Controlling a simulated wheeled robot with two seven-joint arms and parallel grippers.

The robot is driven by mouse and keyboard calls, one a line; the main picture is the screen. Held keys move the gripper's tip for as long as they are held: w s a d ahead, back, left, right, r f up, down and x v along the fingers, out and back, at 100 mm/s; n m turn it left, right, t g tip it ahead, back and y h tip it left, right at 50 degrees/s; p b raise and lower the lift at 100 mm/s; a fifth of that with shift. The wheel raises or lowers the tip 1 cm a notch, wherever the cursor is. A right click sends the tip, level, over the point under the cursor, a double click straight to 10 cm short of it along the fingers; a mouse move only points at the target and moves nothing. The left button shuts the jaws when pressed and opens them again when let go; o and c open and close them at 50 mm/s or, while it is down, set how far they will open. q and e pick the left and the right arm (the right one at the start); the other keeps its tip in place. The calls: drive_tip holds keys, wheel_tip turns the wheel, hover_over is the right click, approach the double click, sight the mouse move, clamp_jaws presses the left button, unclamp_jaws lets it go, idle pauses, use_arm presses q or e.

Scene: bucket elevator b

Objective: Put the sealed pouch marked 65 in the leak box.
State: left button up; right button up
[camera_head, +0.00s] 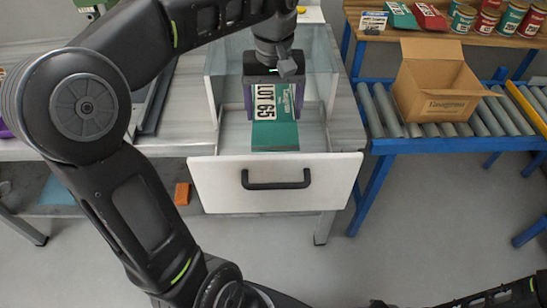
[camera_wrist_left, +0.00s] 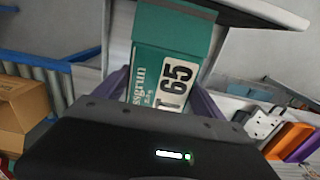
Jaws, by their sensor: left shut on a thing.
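The teal pouch marked LOT 65 (camera_head: 274,133) is between the purple fingers of my left gripper (camera_head: 275,108), which is shut on it. The left wrist view also shows the pouch (camera_wrist_left: 172,45), its 65 label facing up. The pouch hangs over the pulled-out drawer (camera_head: 205,185) of a clear-walled box (camera_head: 322,62), which looks like the leak box. The drawer has a white front and a black handle. I cannot tell whether the pouch touches the drawer floor. My right gripper is out of view; only a dark part of that arm shows at lower right.
A cardboard box (camera_head: 437,105) stands on a roller conveyor (camera_head: 385,122) to the right. Behind it, a wooden shelf (camera_head: 390,35) holds several cans, a red pouch (camera_head: 430,17) and a green pouch (camera_head: 400,15). An orange block (camera_head: 182,193) sits below the bench at left.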

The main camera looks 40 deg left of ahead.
use_arm(q)
wheel_tip(320, 180, down, 10)
drive_tip(key=shift+f, duration=0.1)
drive_tip(key=shift+f, duration=2.15)
drive_tip(key=shift+f, duration=0.15)
drive_tip(key=o, duration=1)
wheel_tip(320, 180, up, 12)
drive_tip(key=shift+r, duration=0.15)
